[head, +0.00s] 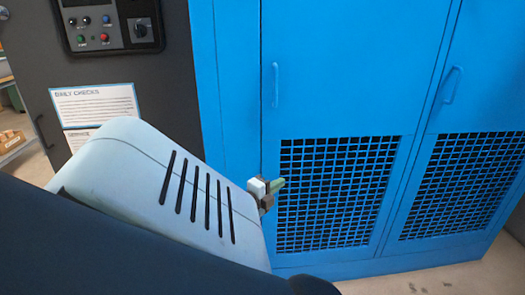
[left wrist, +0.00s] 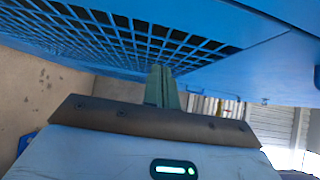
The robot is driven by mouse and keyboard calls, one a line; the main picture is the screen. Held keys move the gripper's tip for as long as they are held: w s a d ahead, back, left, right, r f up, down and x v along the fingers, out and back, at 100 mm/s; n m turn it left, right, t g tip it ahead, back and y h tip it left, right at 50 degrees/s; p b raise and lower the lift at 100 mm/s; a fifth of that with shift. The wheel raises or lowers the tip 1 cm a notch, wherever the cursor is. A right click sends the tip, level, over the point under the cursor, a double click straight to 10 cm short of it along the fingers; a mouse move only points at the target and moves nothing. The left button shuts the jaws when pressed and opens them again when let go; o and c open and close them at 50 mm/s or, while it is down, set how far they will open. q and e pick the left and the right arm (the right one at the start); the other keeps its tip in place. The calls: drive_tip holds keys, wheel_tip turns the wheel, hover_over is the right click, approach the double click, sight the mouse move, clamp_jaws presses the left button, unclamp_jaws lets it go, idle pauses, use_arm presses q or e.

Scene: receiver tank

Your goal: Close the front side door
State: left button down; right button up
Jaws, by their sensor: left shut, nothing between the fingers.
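The blue cabinet's left door (head: 340,75) fills the middle of the head view, with a handle (head: 275,85) near its left edge and a black grille (head: 330,195) below. It looks flush or nearly flush with the frame; I cannot tell whether it is fully closed. The other blue door (head: 490,70), with its own handle (head: 450,85), stands to its right and looks flush. My left gripper (head: 280,184) is shut and empty in front of the left door, by the grille's upper left corner. Its green fingers (left wrist: 160,84) point toward the blue surface; contact is unclear. My right gripper is out of view.
A dark panel (head: 35,65) with buttons and a notice sheet (head: 95,104) stands left of the blue cabinet. A shelf with boxes (head: 10,140) is at the far left. Bare floor (head: 450,270) shows at the lower right.

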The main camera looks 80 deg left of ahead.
use_arm(q)
drive_tip(key=s+d+b, duration=0.1)
drive_tip(key=s+b, duration=0.2)
drive_tip(key=s, duration=0.3)
drive_tip(key=shift+s, duration=0.1)
